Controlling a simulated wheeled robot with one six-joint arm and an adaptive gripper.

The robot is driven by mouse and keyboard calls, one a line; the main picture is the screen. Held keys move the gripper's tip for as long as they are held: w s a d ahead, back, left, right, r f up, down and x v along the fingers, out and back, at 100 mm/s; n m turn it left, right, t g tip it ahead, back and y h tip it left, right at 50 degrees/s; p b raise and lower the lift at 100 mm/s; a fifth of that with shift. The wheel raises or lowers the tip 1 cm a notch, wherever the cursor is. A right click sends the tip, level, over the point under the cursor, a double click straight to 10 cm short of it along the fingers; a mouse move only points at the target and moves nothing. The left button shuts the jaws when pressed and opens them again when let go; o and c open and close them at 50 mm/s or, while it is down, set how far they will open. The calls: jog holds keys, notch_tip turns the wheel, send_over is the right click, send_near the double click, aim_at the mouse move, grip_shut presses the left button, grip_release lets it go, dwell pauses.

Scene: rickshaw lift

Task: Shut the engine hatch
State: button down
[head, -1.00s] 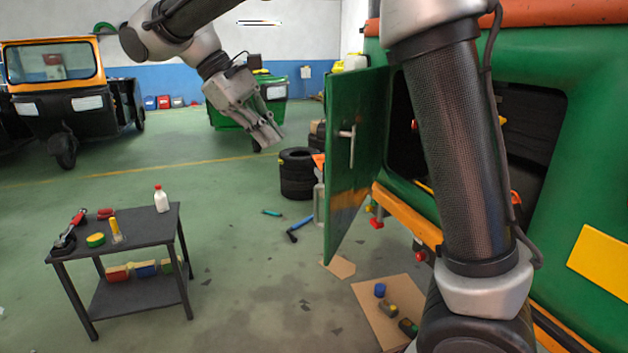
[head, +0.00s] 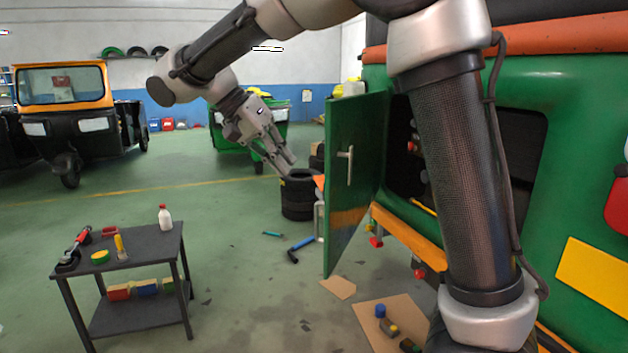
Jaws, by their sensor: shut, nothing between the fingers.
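The engine hatch (head: 347,205) is a green door with an orange lower band and a metal handle (head: 346,164). It stands swung open at the left side of the engine bay (head: 415,165) in the green rickshaw (head: 575,140). My gripper (head: 287,170) is shut and empty. In the picture it is left of the hatch, at about the height of the handle, with a visible gap between them. My arm hides part of the bay opening.
A dark cart (head: 150,250) with a bottle and tools stands at the left. Stacked tyres (head: 297,196) stand behind the gripper. A blue-handled tool (head: 301,247) and cardboard with small parts (head: 385,312) lie on the floor.

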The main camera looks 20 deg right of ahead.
jog(key=s+d+f, duration=0.3)
jog(key=d+f, duration=0.1)
jog(key=d, duration=0.2)
dwell(0.4)
